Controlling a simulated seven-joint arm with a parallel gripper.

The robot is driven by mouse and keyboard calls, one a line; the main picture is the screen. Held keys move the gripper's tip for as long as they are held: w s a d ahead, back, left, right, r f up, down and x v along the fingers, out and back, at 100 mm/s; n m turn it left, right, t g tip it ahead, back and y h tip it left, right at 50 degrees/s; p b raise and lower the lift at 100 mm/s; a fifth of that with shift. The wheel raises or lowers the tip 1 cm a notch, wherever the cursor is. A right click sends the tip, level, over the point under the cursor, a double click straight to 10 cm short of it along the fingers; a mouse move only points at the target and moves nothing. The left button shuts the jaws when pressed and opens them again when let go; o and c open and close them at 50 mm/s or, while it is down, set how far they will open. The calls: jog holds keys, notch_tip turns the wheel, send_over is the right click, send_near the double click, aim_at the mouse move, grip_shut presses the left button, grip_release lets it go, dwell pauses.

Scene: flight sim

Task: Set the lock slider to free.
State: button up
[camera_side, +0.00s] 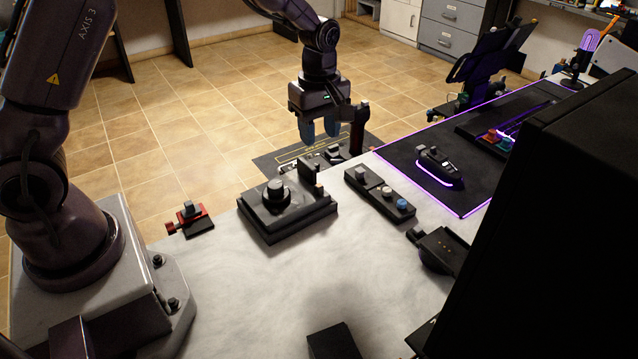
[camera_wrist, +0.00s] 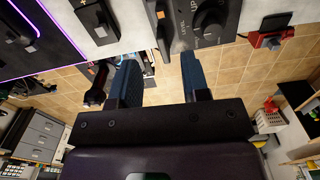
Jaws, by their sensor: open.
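No part carries a readable lock or free label, so I cannot tell for certain which one is the lock slider. A black control box (camera_side: 257,216) with a round dial (camera_side: 278,193) stands near the table edge. A small upright black lever (camera_side: 308,171) sits at the box's right rear corner and may be the slider. In the wrist view, the dial (camera_wrist: 209,18) has white lettering beside it, and a narrow black part (camera_wrist: 159,22) lies along the box's edge. My gripper (camera_side: 319,130) is open and empty, fingers down, above and behind the box; its blue fingers (camera_wrist: 160,62) show apart in the wrist view.
A black stick (camera_side: 357,128) stands close right of my gripper. A knob strip (camera_side: 379,194) lies right of the box, a red-based switch (camera_side: 191,216) left. The white table front (camera_side: 270,290) is mostly clear.

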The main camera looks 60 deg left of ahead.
aim_at(319, 185)
jog(key=shift+n, duration=0.5)
notch_tip(319, 185, down, 13)
